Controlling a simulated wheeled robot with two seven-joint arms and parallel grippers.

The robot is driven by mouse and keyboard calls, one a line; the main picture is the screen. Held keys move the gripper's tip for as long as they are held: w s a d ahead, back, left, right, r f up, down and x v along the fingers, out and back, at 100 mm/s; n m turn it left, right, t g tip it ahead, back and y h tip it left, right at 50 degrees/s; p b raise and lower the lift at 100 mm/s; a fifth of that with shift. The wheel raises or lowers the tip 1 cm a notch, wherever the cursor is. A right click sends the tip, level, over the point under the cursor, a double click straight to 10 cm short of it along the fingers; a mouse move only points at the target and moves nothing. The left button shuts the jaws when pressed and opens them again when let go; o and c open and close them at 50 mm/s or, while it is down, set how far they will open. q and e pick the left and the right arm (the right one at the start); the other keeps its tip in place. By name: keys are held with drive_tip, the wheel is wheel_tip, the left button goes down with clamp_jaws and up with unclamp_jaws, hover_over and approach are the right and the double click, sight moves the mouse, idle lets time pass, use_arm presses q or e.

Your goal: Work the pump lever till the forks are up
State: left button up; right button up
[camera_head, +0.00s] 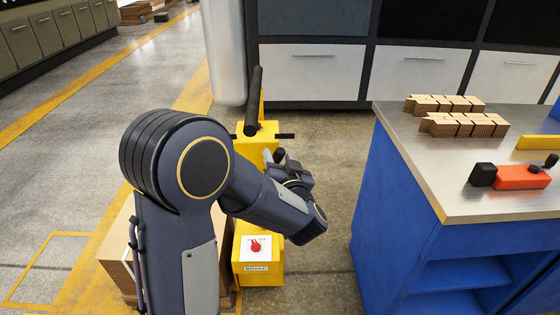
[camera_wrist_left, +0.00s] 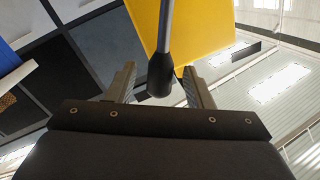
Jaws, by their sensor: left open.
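The yellow lifting machine (camera_head: 258,270) stands on the floor behind my left forearm. A thick black bar (camera_head: 254,100) rises from its upper part. In the left wrist view, a grey rod with a black grip (camera_wrist_left: 160,82), which looks like the pump lever, has its end between the fingers, with gaps on both sides. My left gripper (camera_head: 275,160) is open beside the yellow body; it also shows in the left wrist view (camera_wrist_left: 160,92). A yellow panel (camera_wrist_left: 205,30) lies behind the rod. I cannot make out the forks. My right gripper is not in view.
A blue bench (camera_head: 395,195) with a steel top stands to the right, bearing cardboard stacks (camera_head: 463,124) and a red-and-black tool (camera_head: 515,176). A cardboard box (camera_head: 115,255) is at the left of the machine. Cabinets (camera_head: 313,75) stand behind. Floor at the left is clear.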

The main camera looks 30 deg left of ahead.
use_arm(q)
clamp_jaws()
idle(0.4)
drive_tip(key=shift+s+a+r+n+p, duration=0.25)
drive_tip(key=shift+s+a+n, duration=0.05)
drive_tip(key=shift+a+n, duration=0.15)
drive_tip(key=shift+s+a+r+n+p, duration=0.2)
drive_tip(key=shift+s+a+n, duration=0.05)
drive_tip(key=shift+a+n, duration=0.2)
drive_tip(key=s+a+n+h+b, duration=0.2)
drive_tip(key=s+a+n, duration=0.3)
drive_tip(key=a+n, duration=0.2)
drive_tip(key=shift+a+f+g, duration=0.4)
drive_tip(key=shift+a+f, duration=0.05)
unclamp_jaws()
